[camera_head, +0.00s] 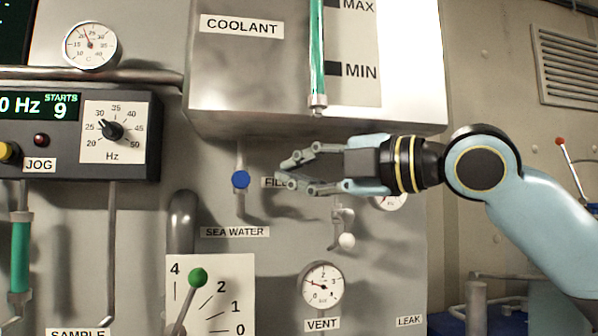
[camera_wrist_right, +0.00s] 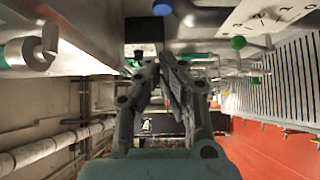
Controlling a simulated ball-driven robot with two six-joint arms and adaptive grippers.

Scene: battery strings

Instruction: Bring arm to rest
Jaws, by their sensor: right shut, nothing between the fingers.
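My right arm (camera_head: 545,215) comes in from the right in the head view, pale blue with black joints. Its gripper (camera_head: 281,174) points left, in front of the panel below the coolant tank. The fingers are shut with nothing between them, and they partly cover a label. In the right wrist view the gripper (camera_wrist_right: 172,62) shows its two dark fingers closed together at the tips. My left gripper is not in view.
The coolant tank (camera_head: 225,75) overhangs just above the gripper. A blue knob (camera_head: 240,179) is left of the fingertips, and a white-ended valve lever (camera_head: 346,240) hangs below. A green-knobbed lever (camera_head: 197,277) and the vent gauge (camera_head: 321,286) are lower.

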